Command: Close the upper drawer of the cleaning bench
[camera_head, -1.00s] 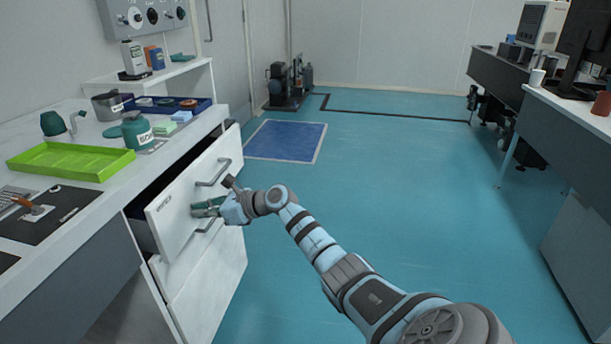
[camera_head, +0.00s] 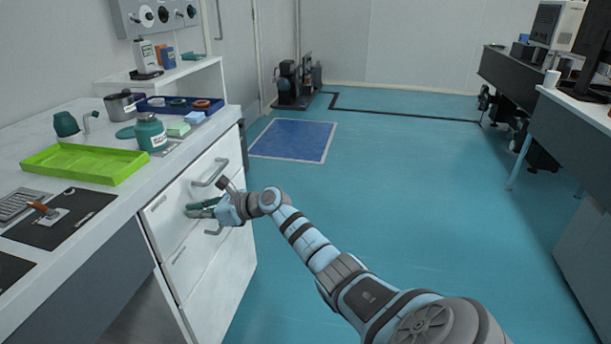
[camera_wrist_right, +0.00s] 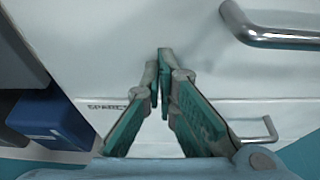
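The upper drawer (camera_head: 178,196) of the white cleaning bench (camera_head: 105,225) has its front close under the worktop, with no open gap visible above it. Its bar handle (camera_head: 209,173) also shows at the top right of the right wrist view (camera_wrist_right: 270,38). My right gripper (camera_head: 190,210) is in front of the drawer, below that handle. In the right wrist view its green fingers (camera_wrist_right: 164,68) meet at the tips against or very near the white front, with nothing between them. The lower drawer (camera_head: 205,262) is below, its handle partly behind the gripper. My left gripper is out of view.
On the worktop stand a green tray (camera_head: 85,163), a teal bottle (camera_head: 150,132), a metal pot (camera_head: 122,105) and a blue tray (camera_head: 178,107). A blue floor mat (camera_head: 293,140) lies beyond the bench. The floor right of the bench is clear up to another table (camera_head: 575,130).

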